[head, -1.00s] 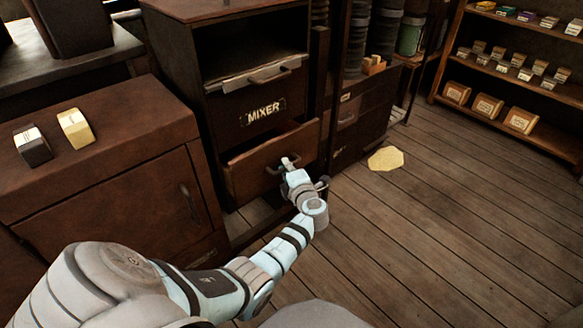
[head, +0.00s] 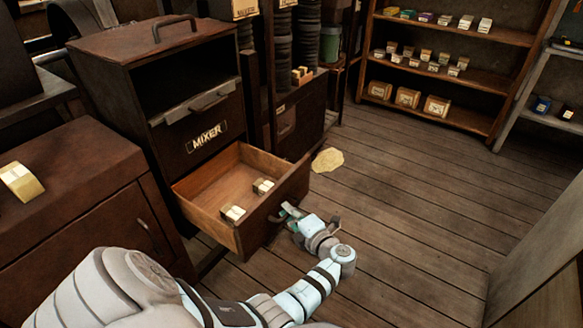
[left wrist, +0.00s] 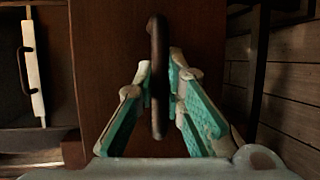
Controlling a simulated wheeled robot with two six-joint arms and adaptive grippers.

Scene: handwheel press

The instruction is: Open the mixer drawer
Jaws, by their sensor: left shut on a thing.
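The mixer cabinet (head: 205,165) is dark brown and carries a MIXER label (head: 206,137). Its lower drawer (head: 275,205) is pulled well out, with its wooden inside showing. Two small pale blocks lie in it, one nearer the front (head: 263,186) and one to the left (head: 232,212). My left gripper (head: 287,211) is at the drawer's front. In the left wrist view its green-padded fingers (left wrist: 160,95) are shut on the dark bar handle (left wrist: 157,75), one on each side. My right gripper is in neither view.
A brown cabinet (head: 75,215) stands close on the left. Shelves with small boxes (head: 450,75) stand at the back right. A yellowish flat patch (head: 327,160) lies on the plank floor (head: 410,190), which is mostly clear to the right.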

